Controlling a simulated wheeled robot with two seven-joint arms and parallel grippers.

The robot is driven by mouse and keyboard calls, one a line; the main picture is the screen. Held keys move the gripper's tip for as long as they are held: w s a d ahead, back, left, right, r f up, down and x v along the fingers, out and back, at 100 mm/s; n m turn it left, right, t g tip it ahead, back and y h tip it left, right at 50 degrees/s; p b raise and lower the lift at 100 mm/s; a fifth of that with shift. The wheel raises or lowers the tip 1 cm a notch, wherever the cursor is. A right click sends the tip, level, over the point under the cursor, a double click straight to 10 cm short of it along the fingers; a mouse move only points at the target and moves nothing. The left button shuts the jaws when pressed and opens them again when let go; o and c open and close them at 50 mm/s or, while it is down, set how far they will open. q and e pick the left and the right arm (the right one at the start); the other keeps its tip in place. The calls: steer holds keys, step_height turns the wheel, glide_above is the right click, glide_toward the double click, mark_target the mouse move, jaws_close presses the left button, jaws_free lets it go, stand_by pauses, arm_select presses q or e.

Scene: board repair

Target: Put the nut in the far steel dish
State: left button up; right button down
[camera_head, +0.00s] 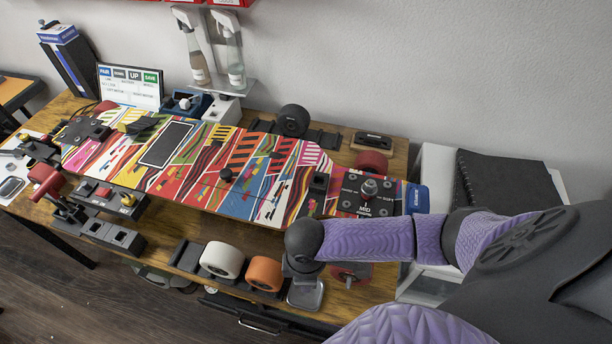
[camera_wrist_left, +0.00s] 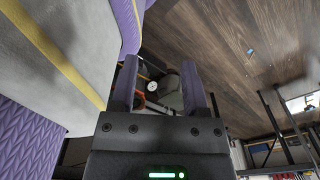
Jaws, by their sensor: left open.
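I cannot make out a loose nut in either view. A metal stud with a fitting (camera_head: 369,188) stands on the black truck plate at the board's right end. A small square steel dish (camera_head: 305,295) lies at the table's front edge, just below my right gripper (camera_head: 301,270). That gripper points down; its fingers are too small and hidden to read. Another rounded, dish-like grey piece (camera_head: 12,187) lies at the far left. My left gripper (camera_wrist_left: 158,82) shows only in the left wrist view, open and empty, away from the table, with floor beyond.
The colourful skateboard deck (camera_head: 262,200) spans the wooden table. White (camera_head: 222,259) and orange (camera_head: 264,273) wheels stand in front of it. A black wheel (camera_head: 292,121), spray bottles (camera_head: 234,62) and a small sign (camera_head: 130,87) are behind. A black notebook (camera_head: 505,183) lies at right.

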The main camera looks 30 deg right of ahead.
steer(key=shift+w+d+f, duration=0.1)
steer(key=shift+w+f, duration=0.05)
steer(key=shift+f, duration=0.05)
steer(key=shift+f+b, duration=0.2)
steer(key=shift+b, duration=0.2)
steer(key=f+b, duration=0.4)
steer(key=b, duration=0.1)
steer(key=shift+s+f, duration=0.25)
steer(key=shift+f, duration=0.05)
steer(key=shift+f+b, duration=0.15)
steer(key=shift+b, duration=0.2)
steer(key=shift+p, duration=0.4)
